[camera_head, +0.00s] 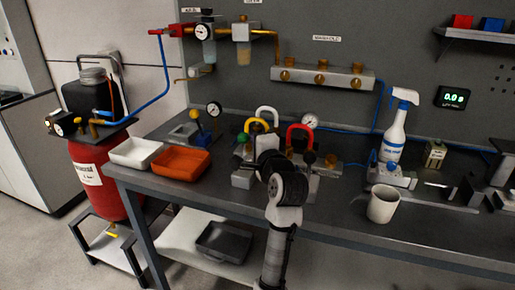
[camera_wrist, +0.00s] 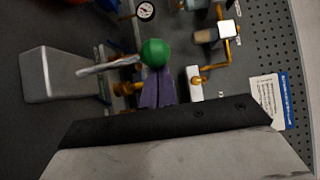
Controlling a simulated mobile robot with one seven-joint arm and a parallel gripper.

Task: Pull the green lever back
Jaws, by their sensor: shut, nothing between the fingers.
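The green lever's round knob (camera_wrist: 154,52) shows near the middle of the wrist view, on a silver rod (camera_wrist: 108,66) that runs left to a grey block (camera_wrist: 52,74). In the head view the green knob (camera_head: 243,138) shows just left of my arm, above a grey base (camera_head: 242,180). My gripper (camera_wrist: 156,76) is shut and empty. Its purple-grey fingers reach up to the knob's lower edge in the wrist view. I cannot tell whether they touch it. In the head view my arm hides the fingers.
Levers with yellow (camera_head: 256,124) and red (camera_head: 300,128) handles stand close by. A yellow-knobbed lever (camera_head: 194,114), an orange tray (camera_head: 180,163) and a white tray (camera_head: 135,152) lie left. A white mug (camera_head: 383,204) and a spray bottle (camera_head: 395,130) stand right.

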